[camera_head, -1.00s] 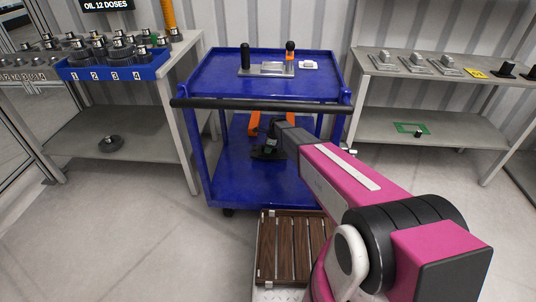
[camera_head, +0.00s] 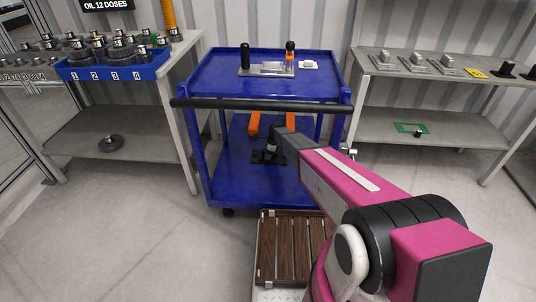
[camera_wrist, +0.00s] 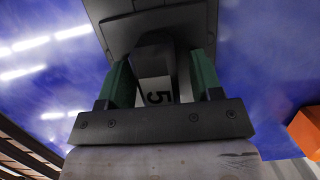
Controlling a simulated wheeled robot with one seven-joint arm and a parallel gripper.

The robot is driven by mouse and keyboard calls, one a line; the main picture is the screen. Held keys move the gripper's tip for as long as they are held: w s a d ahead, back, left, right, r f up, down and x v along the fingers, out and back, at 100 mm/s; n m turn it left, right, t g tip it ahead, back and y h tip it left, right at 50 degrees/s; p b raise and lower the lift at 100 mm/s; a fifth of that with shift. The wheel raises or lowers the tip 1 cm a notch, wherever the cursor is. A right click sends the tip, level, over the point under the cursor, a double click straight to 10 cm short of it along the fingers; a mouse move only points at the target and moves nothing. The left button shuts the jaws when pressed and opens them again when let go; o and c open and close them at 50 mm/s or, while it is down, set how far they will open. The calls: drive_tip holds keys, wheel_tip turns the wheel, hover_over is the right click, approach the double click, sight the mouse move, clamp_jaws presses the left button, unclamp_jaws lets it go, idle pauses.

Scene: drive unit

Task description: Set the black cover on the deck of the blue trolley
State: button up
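The blue trolley (camera_head: 214,85) stands in the middle, with a top deck and a lower deck (camera_head: 238,182). My gripper (camera_head: 272,147) reaches in under the top deck, over the lower deck. It is shut on the handle of the black cover (camera_head: 267,158). In the wrist view the cover's dark plate (camera_wrist: 150,22) lies beyond the fingers, and its post stands between the green-padded fingers (camera_wrist: 160,80). A label reading 5 shows there. The cover is low over the lower deck; I cannot tell whether it touches.
A metal fixture (camera_head: 265,70) with black and orange handles sits on the top deck. The trolley's black handlebar (camera_head: 260,106) crosses in front of my reach. Orange bars (camera_head: 254,123) stand behind the cover. Workbenches flank the trolley; a slatted wooden platform (camera_head: 290,245) lies in front.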

drive_tip(key=v, duration=1.2)
drive_tip(key=shift+r, duration=0.15)
